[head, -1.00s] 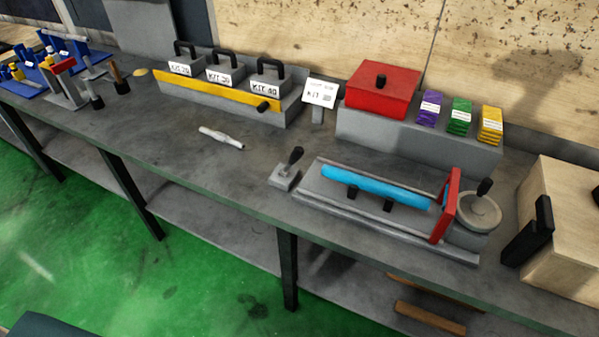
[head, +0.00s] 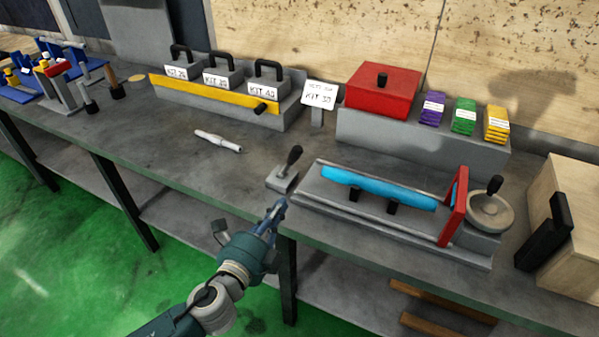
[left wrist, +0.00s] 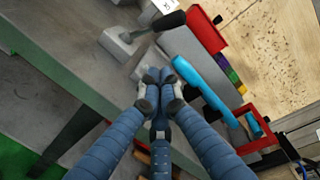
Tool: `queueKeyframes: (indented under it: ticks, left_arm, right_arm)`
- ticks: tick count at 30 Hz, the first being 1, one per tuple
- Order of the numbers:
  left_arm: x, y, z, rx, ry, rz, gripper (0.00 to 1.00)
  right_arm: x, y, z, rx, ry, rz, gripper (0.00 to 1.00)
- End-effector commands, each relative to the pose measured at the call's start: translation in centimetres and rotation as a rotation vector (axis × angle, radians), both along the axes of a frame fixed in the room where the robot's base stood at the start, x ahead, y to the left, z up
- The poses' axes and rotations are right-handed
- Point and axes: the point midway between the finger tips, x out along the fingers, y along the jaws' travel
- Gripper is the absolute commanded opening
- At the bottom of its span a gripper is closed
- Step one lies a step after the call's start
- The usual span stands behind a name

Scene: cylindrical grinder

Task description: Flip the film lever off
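A small lever with a black handle (head: 292,158) stands on a grey block base (head: 281,180) near the table's front edge; I take it for the film lever. Its handle leans up and to the right. In the left wrist view the lever handle (left wrist: 171,20) and its base (left wrist: 119,43) lie beyond my fingertips. My left gripper (head: 279,206) is just in front of and below the lever base, apart from the lever. In the left wrist view its fingertips (left wrist: 158,76) are together with nothing seen between them. My right gripper is not in view.
Right of the lever is a grey fixture (head: 340,205) with a blue bar (head: 378,188), a red plate (head: 454,207) and a handwheel (head: 490,211). A white tool (head: 218,141) lies on the table to the left. A red box (head: 383,92) stands behind. Bare tabletop surrounds the lever's left side.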

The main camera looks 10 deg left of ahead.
Motion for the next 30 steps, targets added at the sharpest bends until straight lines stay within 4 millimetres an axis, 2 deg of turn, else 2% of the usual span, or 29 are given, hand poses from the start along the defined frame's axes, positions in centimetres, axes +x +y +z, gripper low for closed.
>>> queueKeyframes:
  ticks: [3, 6, 19, 23, 30]
  left_arm:
    - [0.1, -1.8, 1.1, 0.13, -0.077, -0.097, 0.0]
    - [0.0, -2.6, 1.5, 0.178, -0.104, -0.132, 0.0]
    - [0.4, -2.8, 1.5, 0.185, -0.108, -0.136, 0.0]
    - [2.0, -3.2, 1.8, 0.183, -0.11, -0.134, 0.0]
    - [6.9, -4.8, 1.6, 0.184, -0.109, -0.134, 0.0]
  right_arm:
    - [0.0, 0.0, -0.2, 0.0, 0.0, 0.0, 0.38]
    - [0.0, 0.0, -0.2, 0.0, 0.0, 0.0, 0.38]
    - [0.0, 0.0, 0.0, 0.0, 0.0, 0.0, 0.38]
    - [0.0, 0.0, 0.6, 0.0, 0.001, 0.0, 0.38]
    - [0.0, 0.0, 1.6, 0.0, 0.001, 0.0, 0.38]
